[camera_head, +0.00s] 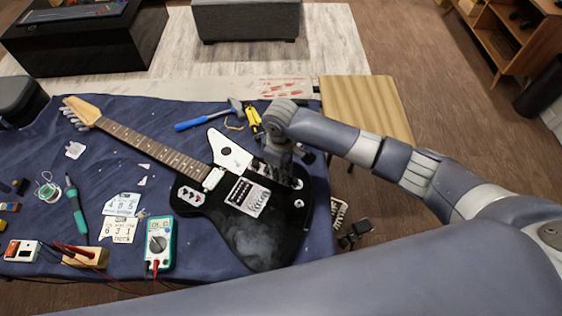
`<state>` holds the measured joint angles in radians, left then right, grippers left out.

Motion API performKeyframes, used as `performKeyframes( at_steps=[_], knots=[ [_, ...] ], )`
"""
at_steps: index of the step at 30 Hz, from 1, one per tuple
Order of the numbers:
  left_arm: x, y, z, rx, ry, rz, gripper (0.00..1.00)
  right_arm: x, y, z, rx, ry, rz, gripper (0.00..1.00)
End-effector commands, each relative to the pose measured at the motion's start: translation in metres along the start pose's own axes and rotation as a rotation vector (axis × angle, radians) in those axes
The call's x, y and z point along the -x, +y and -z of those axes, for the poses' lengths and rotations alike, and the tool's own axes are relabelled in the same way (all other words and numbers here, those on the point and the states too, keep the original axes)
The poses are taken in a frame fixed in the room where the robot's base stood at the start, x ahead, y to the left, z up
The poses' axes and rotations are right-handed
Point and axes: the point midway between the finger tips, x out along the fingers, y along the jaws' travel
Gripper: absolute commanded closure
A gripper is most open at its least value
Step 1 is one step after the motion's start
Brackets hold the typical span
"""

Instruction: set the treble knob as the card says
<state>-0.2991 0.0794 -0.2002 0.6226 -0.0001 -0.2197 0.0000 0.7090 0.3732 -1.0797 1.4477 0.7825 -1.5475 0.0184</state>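The black electric guitar (262,240) lies on the blue cloth with its neck toward the upper left. A pale knob (298,203) shows on its body near the right edge; I cannot tell which knob is the treble knob. My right gripper (284,174) reaches down over the body beside the bridge. Its fingers are dark and partly hidden, so its opening and any contact with a knob are unclear. Two torn-looking card pieces, an upper one (122,204) and a lower one (119,230), lie left of the guitar. Their printed digits are too small to read surely. My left gripper is out of view.
A multimeter (159,242) with red leads lies left of the guitar body. A green-handled tool (76,208), a wooden block (88,257) and a blue-handled hammer (207,119) lie on the cloth (235,285). A wooden stool (372,100) stands beyond the table's right edge.

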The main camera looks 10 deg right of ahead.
Motion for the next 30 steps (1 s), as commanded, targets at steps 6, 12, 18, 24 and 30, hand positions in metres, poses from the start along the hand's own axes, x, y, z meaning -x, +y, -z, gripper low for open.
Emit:
performKeyframes(
  at_steps=[6, 12, 18, 24, 30],
  knots=[
    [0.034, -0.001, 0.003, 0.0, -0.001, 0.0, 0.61, 0.005, -0.002, 0.0, -0.187, -0.001, 0.004, 1.0],
    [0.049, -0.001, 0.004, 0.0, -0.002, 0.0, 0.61, 0.004, -0.001, 0.001, -0.318, 0.001, 0.002, 1.0],
    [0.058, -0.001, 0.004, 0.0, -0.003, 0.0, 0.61, 0.002, 0.0, 0.001, -0.401, 0.001, 0.001, 1.0],
    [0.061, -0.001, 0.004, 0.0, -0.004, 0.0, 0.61, 0.001, 0.0, 0.001, -0.437, 0.003, 0.0, 1.0],
    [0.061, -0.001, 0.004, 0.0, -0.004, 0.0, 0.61, 0.001, 0.001, 0.001, -0.446, 0.004, -0.001, 1.0]
  ],
)
